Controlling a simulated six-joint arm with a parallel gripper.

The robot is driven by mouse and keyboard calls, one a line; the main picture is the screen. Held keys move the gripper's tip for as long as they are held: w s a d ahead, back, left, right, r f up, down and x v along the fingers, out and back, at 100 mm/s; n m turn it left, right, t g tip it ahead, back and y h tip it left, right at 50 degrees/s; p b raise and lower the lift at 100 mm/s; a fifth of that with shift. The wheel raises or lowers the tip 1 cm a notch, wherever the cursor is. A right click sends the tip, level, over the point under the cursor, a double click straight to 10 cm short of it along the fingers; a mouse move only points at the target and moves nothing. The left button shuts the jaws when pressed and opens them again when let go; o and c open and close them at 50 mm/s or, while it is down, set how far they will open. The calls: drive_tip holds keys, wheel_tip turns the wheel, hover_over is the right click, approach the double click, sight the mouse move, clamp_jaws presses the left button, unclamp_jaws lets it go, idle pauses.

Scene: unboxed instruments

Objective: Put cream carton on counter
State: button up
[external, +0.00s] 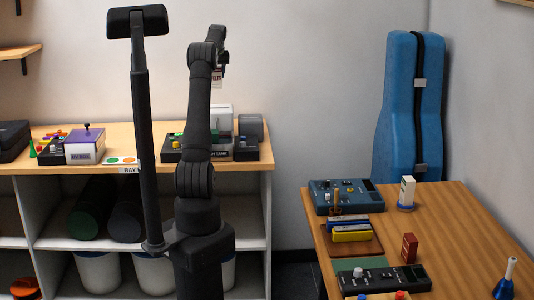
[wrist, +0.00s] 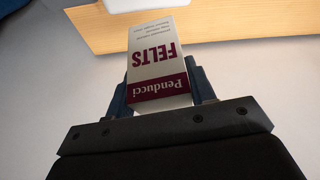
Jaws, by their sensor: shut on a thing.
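The cream carton (wrist: 158,65) has maroon lettering reading "Penducci FELTS" and a maroon band. In the wrist view it sits between the two fingers of my gripper (wrist: 162,92), which is shut on it. In the external view my gripper (external: 218,70) is raised at the back, in front of the wall, and the carton (external: 217,78) shows small, partly hidden by my arm. The wooden counter (external: 262,158) tops the white shelf unit, and the carton appears above its right part. A wooden edge (wrist: 200,32) crosses the top of the wrist view, apart from the carton.
Black devices (external: 245,150) and a grey-white box crowd the counter's right part. A purple-and-white box (external: 85,146) stands further left. A wooden table (external: 460,225) at right holds a blue device (external: 345,197), a white carton (external: 407,188) and a dark red box (external: 410,248).

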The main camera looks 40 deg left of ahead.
drive_tip(key=s+a+n, duration=0.2)
drive_tip(key=s+a, duration=0.8)
drive_tip(key=s, duration=0.1)
hover_over(162, 136)
wheel_tip(162, 136, down, 18)
drive_tip(key=shift+g, duration=0.4)
drive_tip(key=shift+d+x, duration=0.2)
drive_tip(key=shift+x, duration=0.8)
drive_tip(key=shift+d+x, duration=0.25)
drive_tip(key=shift+x, duration=0.7)
drive_tip(key=shift+f, duration=0.2)
drive_tip(key=shift+f, duration=0.15)
drive_tip(key=o, duration=1)
